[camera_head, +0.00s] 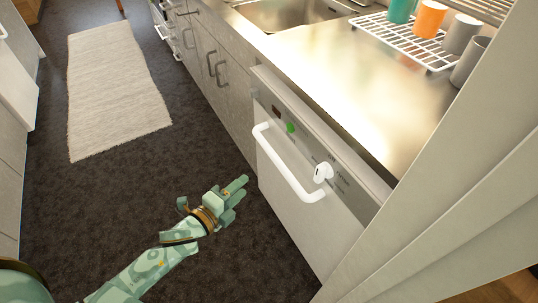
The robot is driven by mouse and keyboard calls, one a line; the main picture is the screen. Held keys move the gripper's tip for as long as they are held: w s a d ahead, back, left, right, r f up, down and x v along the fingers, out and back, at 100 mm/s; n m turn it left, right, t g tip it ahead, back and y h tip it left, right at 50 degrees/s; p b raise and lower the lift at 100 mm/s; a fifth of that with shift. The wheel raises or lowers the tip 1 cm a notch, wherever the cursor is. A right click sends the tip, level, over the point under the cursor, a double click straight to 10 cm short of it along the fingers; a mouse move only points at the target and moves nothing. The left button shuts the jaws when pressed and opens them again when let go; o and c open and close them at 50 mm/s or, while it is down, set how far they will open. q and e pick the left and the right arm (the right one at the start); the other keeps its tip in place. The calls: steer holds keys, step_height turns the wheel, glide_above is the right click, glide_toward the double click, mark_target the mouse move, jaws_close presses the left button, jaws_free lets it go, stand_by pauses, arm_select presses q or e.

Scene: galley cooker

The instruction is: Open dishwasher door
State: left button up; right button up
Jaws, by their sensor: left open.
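The dishwasher door (277,199) is a pale front panel set under the steel counter, and it stands shut and upright. Its white bar handle (283,170) runs across the upper part of the door. A control strip (309,144) above the handle carries a green light, a small dark display and a white knob (323,172). My left gripper (238,190) is open and empty. In the picture it is to the left of and below the handle, apart from it, over the dark floor. My right gripper is not in view.
Grey cabinets with bar handles (216,70) continue to the left of the dishwasher. A steel sink (285,12) and a white rack (405,41) with several cups are on the counter. A pale rug (113,90) lies on open dark floor. A pale panel blocks the right side.

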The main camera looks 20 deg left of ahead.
mark_target(275, 159)
arm_select(q)
steer(key=b+x, duration=0.5)
steer(key=x, duration=1.1)
steer(key=shift+w+d+f+b, duration=0.1)
steer(key=shift+w+f+b, duration=0.1)
steer(key=shift+b, duration=0.15)
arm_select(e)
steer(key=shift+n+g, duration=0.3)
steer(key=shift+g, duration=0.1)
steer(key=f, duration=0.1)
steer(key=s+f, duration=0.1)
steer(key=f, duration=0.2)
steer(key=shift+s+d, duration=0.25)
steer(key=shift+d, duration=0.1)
arm_select(q)
jaws_close()
